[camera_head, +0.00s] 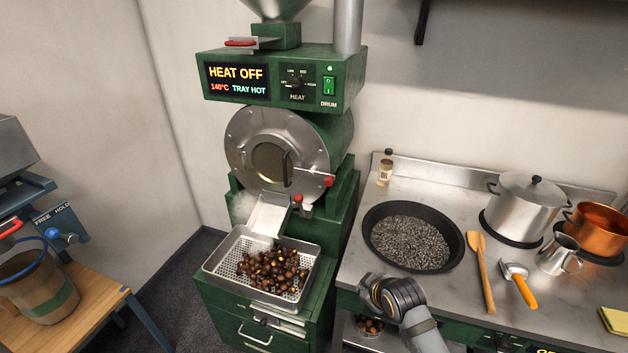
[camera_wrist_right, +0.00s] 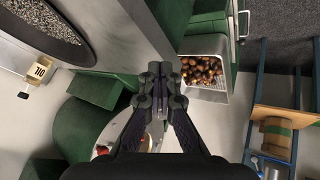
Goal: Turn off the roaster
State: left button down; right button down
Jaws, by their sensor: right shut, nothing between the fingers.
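The green roaster (camera_head: 345,140) stands at the centre of the head view. Its display (camera_head: 237,82) reads HEAT OFF, 140°C and TRAY HOT. The heat knob (camera_head: 295,82) is right of the display. The green DRUM switch (camera_head: 328,86) has a small light above it; its position is hard to read. Roasted chestnuts lie in the perforated tray (camera_head: 213,263) under the chute. My right gripper (camera_wrist_right: 160,70) is shut and empty in the wrist view, with the tray (camera_wrist_right: 222,93) beyond it. In the head view my right arm is low, in front of the counter. My left gripper is out of view.
The counter right of the roaster holds a pan of dark gravel (camera_head: 410,237), a bottle (camera_head: 385,168), a steel pot (camera_head: 523,208), a copper pot (camera_head: 600,228), a wooden spoon (camera_head: 482,275) and an orange-handled tool (camera_head: 520,284). A wooden bench (camera_head: 95,305) with a bucket is at left.

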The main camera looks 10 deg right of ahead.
jog(key=w+r+n+t, duration=0.3)
jog(key=w+r+n, duration=0.1)
jog(key=w+r, duration=0.55)
jog(key=w+r+n+t+y, duration=0.1)
jog(key=w+r+n+t, duration=0.1)
jog(key=r, duration=0.9)
jog(key=w+a+r+n+t+y, duration=0.1)
jog(key=r+n, duration=0.4)
jog(key=r, duration=0.6)
jog(key=w+a+r+n+t+y, duration=0.1)
jog(key=r+n+t, duration=0.3)
jog(key=r, duration=0.7)
jog(key=shift+w+r+t+y+b, duration=0.3)
jog(key=shift+w+t+y+b, duration=0.15)
jog(key=shift+w, duration=0.45)
jog(key=shift+a, duration=0.1)
jog(key=p, duration=0.5)
send_near(324, 81)
jog(key=w+a, duration=0.2)
jog(key=a, duration=0.2)
jog(key=w+d, duration=0.1)
jog(key=w+d+p, duration=0.1)
jog(key=shift+w+r, duration=0.25)
jog(key=shift+r, duration=0.15)
jog(key=shift+w+d+f+p, duration=0.1)
jog(key=shift+w+d+p, duration=0.2)
jog(key=shift+w+d, duration=0.25)
jog(key=shift+a, duration=0.15)
